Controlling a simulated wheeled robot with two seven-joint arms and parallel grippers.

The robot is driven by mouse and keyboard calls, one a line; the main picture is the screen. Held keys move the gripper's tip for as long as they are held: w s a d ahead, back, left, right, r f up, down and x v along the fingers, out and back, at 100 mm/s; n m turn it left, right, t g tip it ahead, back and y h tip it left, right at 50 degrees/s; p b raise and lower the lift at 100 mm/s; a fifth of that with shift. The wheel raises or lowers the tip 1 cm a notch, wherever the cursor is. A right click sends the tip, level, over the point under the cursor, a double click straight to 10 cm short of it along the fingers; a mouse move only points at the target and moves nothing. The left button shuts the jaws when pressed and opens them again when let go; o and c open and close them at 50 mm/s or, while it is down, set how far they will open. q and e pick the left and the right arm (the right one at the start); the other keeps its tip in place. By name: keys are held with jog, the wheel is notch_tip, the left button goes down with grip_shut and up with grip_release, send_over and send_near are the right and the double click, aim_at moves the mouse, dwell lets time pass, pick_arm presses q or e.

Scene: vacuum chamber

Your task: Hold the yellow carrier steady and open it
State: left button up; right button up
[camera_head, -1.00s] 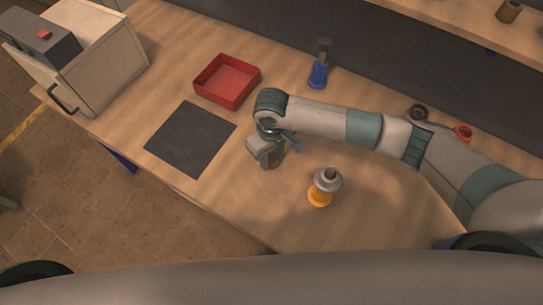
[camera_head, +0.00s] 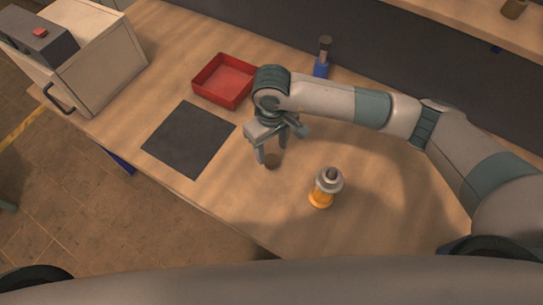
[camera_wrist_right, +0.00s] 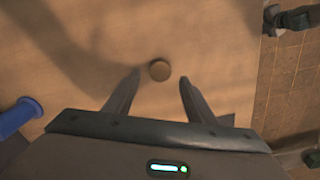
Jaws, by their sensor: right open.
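The yellow carrier (camera_head: 321,197), with a grey collar and a dark centre on top, stands upright on the bench to the right of my right gripper (camera_head: 271,155). Nothing holds it. In the right wrist view the brown piece (camera_wrist_right: 160,70) lies between and beyond the open fingertips (camera_wrist_right: 160,76), apart from both. My left gripper is not in view.
A red tray (camera_head: 224,83) and a dark mat (camera_head: 189,140) lie left of the gripper. A blue-based item (camera_head: 321,67) stands behind my arm. A cream box with a handle (camera_head: 95,70) is at far left. Bench front is clear.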

aim_at(272, 160)
notch_tip(272, 160, up, 7)
jog(key=b, duration=0.2)
jog(key=shift+f, duration=0.15)
jog(key=shift+s+f, duration=0.1)
dwell(0.7)
